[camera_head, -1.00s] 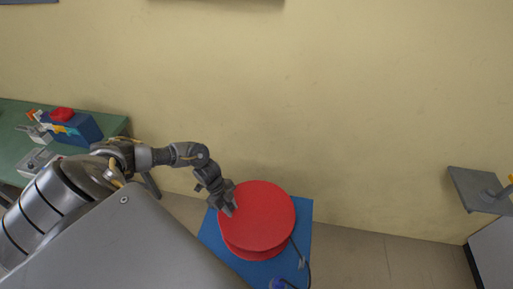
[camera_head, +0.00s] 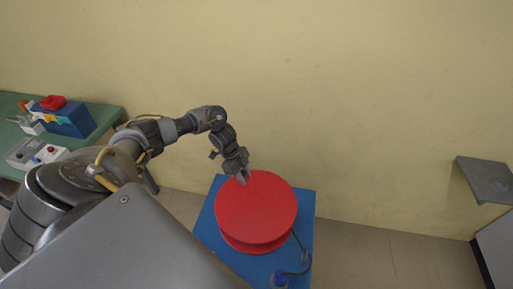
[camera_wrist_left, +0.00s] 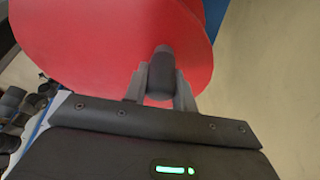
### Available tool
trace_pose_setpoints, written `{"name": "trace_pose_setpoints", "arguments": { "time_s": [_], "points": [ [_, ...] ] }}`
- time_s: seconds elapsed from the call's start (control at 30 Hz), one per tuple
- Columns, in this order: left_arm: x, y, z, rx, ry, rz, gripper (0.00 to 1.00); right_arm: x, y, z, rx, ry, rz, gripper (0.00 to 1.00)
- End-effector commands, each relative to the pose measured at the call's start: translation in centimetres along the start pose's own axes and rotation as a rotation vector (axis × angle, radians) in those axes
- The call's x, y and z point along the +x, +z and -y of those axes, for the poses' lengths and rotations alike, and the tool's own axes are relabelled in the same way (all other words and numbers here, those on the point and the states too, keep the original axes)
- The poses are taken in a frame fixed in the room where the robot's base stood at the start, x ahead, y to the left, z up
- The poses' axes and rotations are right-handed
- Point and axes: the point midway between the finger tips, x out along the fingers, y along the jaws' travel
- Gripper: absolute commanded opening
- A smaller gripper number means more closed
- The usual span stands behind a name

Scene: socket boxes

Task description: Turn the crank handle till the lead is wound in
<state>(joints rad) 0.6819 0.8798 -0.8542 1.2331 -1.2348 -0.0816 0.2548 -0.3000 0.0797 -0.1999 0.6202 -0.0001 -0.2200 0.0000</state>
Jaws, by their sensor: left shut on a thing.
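A large red reel (camera_head: 258,212) stands on a blue base (camera_head: 206,226) low in the middle of the head view. My left gripper (camera_head: 243,177) is at the reel's upper left edge. In the left wrist view its fingers (camera_wrist_left: 161,90) are shut on a dark, upright crank handle (camera_wrist_left: 162,68) in front of the red disc (camera_wrist_left: 110,40). How much lead is on the reel is hidden. My right gripper is not in view.
A green bench (camera_head: 100,118) at the left holds a blue toolbox (camera_head: 72,122) with a red item on top, and a grey box (camera_head: 28,152). A grey shelf (camera_head: 486,178) juts out at the right. A plain wall stands behind the reel.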

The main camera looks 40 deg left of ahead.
Motion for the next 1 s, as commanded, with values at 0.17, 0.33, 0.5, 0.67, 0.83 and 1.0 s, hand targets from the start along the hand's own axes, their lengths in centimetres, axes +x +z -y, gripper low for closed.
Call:
{"name": "trace_pose_setpoints", "arguments": {
  "time_s": [0.17, 0.33, 0.5, 0.67, 0.83, 1.0],
  "points": [
    [0.0, 0.1, 1.2, -0.006, -0.006, 0.009, 0.14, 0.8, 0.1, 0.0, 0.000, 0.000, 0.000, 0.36],
    [0.0, -0.2, 1.5, -0.006, -0.008, 0.008, 0.14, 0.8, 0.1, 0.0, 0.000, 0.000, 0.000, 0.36],
    [1.0, -2.4, 2.9, -0.003, -0.010, 0.005, 0.14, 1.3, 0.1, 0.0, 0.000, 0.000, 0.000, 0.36],
    [2.0, -4.4, 4.1, -0.002, -0.007, 0.004, 0.14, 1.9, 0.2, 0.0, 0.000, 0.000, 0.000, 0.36],
    [2.3, -5.5, 4.8, -0.003, -0.006, 0.004, 0.14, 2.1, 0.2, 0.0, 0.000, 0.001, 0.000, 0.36],
    [2.4, -5.8, 4.9, -0.001, -0.007, 0.003, 0.14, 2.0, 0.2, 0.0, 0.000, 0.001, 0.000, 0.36]
  ]
}}
